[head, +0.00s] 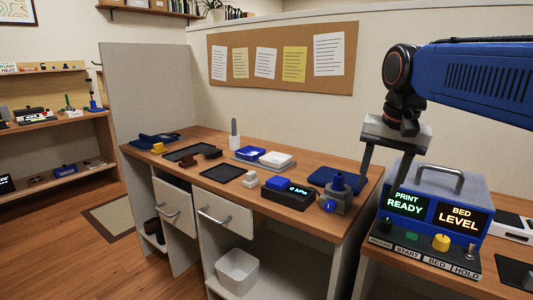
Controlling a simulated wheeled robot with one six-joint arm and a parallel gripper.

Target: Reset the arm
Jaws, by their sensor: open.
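My blue arm reaches in from the upper right of the head view. My gripper (386,184) hangs from its black wrist with the two grey fingers spread apart and nothing visible between them. The fingers point down, in front of a blue and grey machine (451,182) with a handle on its lid. Its two displays read "PRINT READY" and "BED LEVEL". A sloped front panel (425,258) below carries a yellow knob (441,243), small buttons and a toggle switch. I cannot tell whether a fingertip touches anything.
A wooden bench (213,174) on the left holds dark trays, a black box with a lit display (289,195) and a blue-grey device (340,194). Two drawers (222,211) stand partly open below. A white bin (237,270) sits underneath. Floor at the lower left is clear.

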